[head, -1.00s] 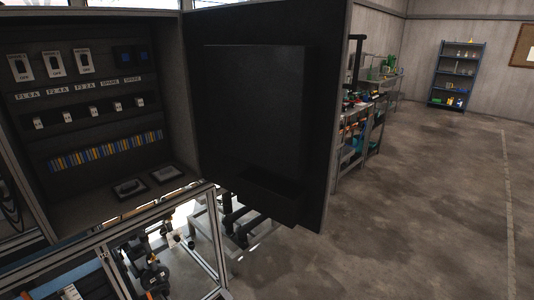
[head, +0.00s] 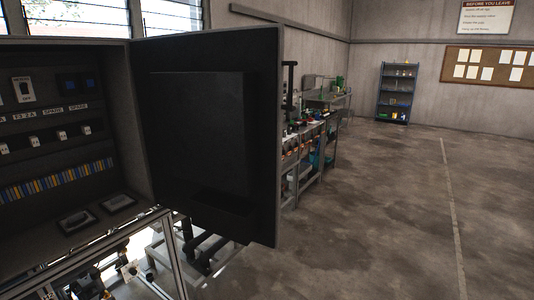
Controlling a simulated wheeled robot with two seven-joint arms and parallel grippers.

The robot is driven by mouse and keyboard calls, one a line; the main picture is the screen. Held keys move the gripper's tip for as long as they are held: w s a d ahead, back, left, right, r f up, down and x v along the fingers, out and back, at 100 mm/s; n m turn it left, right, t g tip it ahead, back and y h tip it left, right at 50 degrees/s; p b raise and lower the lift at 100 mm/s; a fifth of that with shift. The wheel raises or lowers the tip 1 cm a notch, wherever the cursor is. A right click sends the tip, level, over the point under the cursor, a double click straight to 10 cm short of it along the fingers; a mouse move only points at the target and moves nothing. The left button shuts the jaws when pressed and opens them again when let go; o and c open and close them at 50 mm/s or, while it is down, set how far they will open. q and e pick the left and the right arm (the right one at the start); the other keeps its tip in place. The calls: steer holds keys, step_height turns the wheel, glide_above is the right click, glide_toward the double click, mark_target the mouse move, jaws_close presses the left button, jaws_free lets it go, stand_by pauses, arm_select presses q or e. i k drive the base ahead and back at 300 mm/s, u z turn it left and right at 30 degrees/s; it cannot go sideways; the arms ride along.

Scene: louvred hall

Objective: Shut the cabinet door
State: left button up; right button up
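The cabinet (head: 143,120) is at the left of the head view, with rows of switches, breakers and a strip of yellow and blue terminals inside. Its dark door (head: 262,130) stands wide open, hinged on the cabinet's right side and swung out to the right. The door's inner face, with a raised dark panel, faces me. The cabinet's left part is cut off by the picture edge. Neither of my grippers is in view, and nothing is seen touching the door.
A metal frame (head: 176,262) stands under the cabinet. Workbenches (head: 312,150) with tools stand behind the door. A blue shelf rack (head: 395,93) and a notice board (head: 487,67) are at the far wall. The concrete floor (head: 385,220) on the right is clear.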

mark_target(210, 101)
steer(key=z, duration=0.95)
steer(key=i, duration=2.75)
steer(key=u, duration=3.3)
steer(key=i, duration=0.5)
steer(key=u, duration=0.05)
